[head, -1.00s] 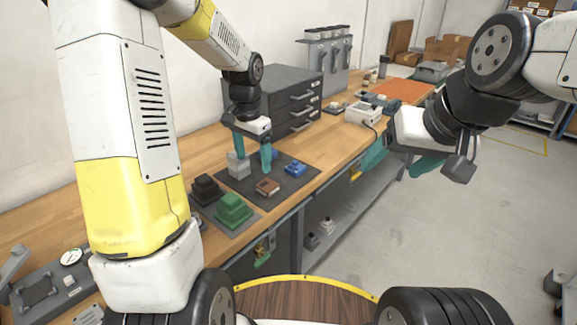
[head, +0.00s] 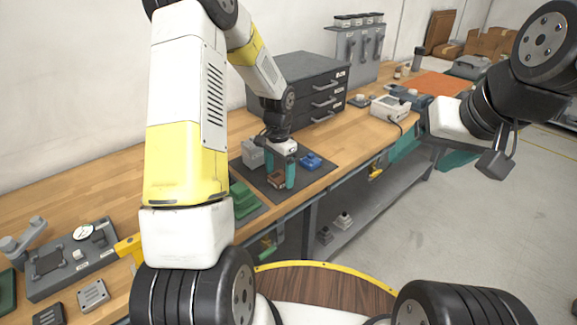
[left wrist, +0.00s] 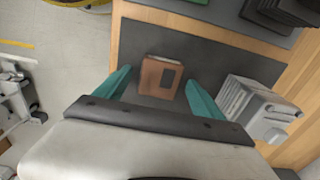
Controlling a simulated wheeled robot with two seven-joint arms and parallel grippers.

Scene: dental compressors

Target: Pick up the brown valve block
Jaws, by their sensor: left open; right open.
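The brown valve block (head: 276,181) lies on the dark mat (head: 255,178) on the wooden bench. In the left wrist view the brown block (left wrist: 160,76) shows its top with a dark patch, lying between the two teal fingertips. My left gripper (head: 280,177) is open and points down at the block, one finger on each side, with gaps between fingers and block; the left wrist view shows it too (left wrist: 158,82). In the head view its fingers partly hide the block. My right gripper (head: 420,158) is open and empty, off the bench's front edge.
A grey block (head: 252,153) and a blue block (head: 311,160) stand close by on the mat. A grey drawer cabinet (head: 300,85) stands behind. A white device (head: 390,108) sits further right.

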